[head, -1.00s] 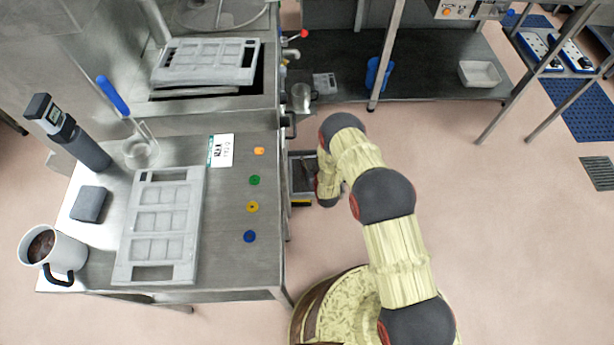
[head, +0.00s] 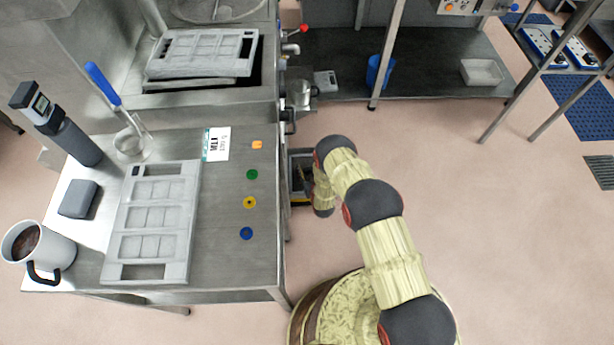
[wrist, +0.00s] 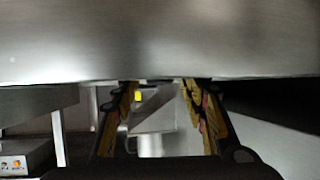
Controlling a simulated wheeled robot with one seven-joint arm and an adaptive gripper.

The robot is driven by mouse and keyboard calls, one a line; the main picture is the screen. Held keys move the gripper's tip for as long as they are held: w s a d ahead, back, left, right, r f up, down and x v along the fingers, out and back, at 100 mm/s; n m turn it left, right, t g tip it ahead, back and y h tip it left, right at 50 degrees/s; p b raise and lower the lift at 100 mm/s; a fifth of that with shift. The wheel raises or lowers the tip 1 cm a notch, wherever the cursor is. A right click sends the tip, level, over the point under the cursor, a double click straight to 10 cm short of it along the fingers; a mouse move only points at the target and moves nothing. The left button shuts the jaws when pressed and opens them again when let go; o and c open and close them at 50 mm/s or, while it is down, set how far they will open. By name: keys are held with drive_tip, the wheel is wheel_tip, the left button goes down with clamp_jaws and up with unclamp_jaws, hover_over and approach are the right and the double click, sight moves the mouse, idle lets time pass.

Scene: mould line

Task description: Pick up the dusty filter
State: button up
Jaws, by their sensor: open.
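I cannot make out a dusty filter for certain in either view. In the head view a dark open box (head: 297,165) with a yellow strip sits low beside the workbench, partly hidden by my arm; its contents are too dark to tell. My gripper (wrist: 162,112) is open in the wrist view, its two fingers apart with nothing held. Beyond and between them are a grey slanted panel (wrist: 153,106), a small yellow patch (wrist: 138,96) and a pale cylinder (wrist: 150,146). In the head view my arm reaches down beside the bench's right edge, close to the box.
A broad metal surface (wrist: 160,40) fills the top of the wrist view, close above the fingers. The steel workbench (head: 235,265) holds a grey mould (head: 190,225), a mug (head: 55,250) and a dark block (head: 78,199). Open floor (head: 510,230) lies to the right.

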drive_tip(key=shift+w+a+f, duration=0.1)
drive_tip(key=shift+w+f, duration=0.1)
drive_tip(key=shift+w, duration=0.25)
drive_tip(key=shift+c, duration=0.6)
clamp_jaws()
